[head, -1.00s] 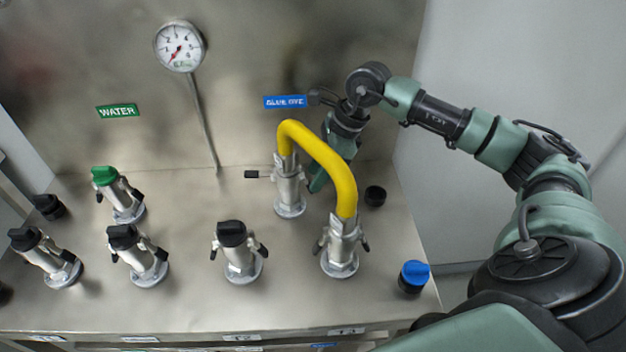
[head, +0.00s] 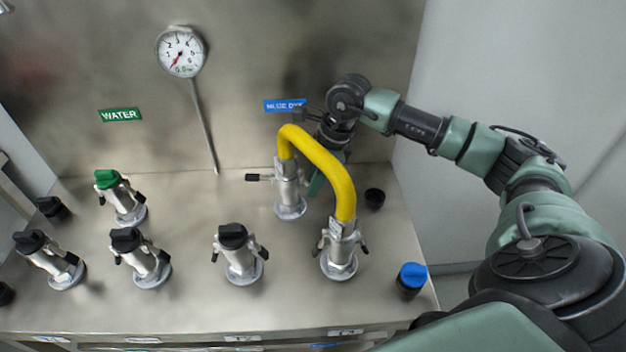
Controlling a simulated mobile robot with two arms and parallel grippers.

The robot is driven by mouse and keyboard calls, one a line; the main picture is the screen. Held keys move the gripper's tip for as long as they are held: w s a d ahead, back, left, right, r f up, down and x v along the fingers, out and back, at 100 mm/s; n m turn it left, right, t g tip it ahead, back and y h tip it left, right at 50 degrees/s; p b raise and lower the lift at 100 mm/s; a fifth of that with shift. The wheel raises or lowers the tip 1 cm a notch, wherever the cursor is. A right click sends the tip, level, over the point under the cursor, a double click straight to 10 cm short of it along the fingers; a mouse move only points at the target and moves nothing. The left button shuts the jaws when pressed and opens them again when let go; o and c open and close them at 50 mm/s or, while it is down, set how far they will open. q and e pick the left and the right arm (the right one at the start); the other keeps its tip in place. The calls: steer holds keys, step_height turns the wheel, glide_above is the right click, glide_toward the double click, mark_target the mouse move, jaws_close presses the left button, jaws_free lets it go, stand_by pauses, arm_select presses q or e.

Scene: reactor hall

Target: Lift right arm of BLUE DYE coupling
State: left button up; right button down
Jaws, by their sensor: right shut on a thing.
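The BLUE DYE label (head: 284,105) is on the steel back wall, partly covered by my right wrist. Below it stands the BLUE DYE coupling (head: 289,190), a silver fitting with one end of a yellow hose (head: 322,158) on top. Its left arm sticks out level with a black tip (head: 252,178). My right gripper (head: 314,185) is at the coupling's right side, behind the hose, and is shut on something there. The coupling's right arm is hidden by the gripper and hose. My left gripper is not in view.
The hose's other end sits on a front coupling (head: 339,250). Other capped couplings stand left, one with a green cap (head: 106,179) under the WATER label (head: 120,115). A black cap (head: 374,198) and a blue cap (head: 411,276) are at the right. A gauge (head: 182,52) is on the wall.

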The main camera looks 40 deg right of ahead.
steer(key=shift+r+g+h+p, duration=0.5)
steer(key=shift+h+p, duration=0.05)
steer(key=shift+h, duration=0.35)
steer(key=shift+s+d+f+h, duration=0.1)
steer(key=shift+d+h, duration=0.1)
steer(key=shift+h, duration=0.2)
steer(key=c, duration=1.3)
jaws_free()
